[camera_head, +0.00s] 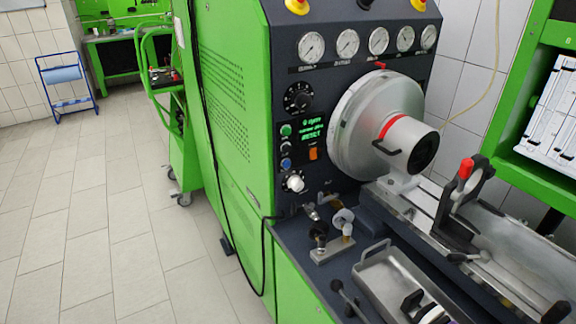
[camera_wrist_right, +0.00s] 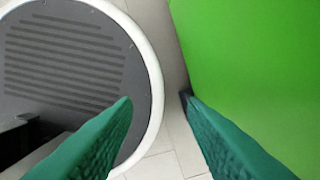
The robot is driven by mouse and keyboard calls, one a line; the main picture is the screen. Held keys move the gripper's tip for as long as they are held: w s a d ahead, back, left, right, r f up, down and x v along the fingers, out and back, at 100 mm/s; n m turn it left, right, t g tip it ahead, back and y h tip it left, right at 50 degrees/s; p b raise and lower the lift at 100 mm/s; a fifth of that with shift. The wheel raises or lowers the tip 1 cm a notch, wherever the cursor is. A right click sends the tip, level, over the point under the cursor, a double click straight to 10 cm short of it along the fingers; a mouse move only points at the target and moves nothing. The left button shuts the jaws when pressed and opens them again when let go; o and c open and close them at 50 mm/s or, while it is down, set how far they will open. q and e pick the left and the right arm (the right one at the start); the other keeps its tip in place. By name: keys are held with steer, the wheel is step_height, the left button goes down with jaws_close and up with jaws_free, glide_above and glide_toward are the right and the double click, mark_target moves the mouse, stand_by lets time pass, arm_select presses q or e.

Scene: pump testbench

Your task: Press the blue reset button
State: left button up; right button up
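The blue button (camera_head: 286,163) is on the dark control panel of the green test bench, in the head view. It sits below a green button (camera_head: 286,130) and a black knob, and above a white knob (camera_head: 295,183). Neither gripper shows in the head view. My right gripper (camera_wrist_right: 157,98) shows in the right wrist view with its two green fingers apart and nothing between them. It points down toward the floor beside a green panel. The blue button is not in the right wrist view.
The bench (camera_head: 235,110) carries a row of gauges, a large round metal housing (camera_head: 365,120) and a metal tray (camera_head: 395,280). A black cable hangs down its left side. A green trolley (camera_head: 175,110) stands behind left. The tiled floor (camera_head: 100,220) at left is clear.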

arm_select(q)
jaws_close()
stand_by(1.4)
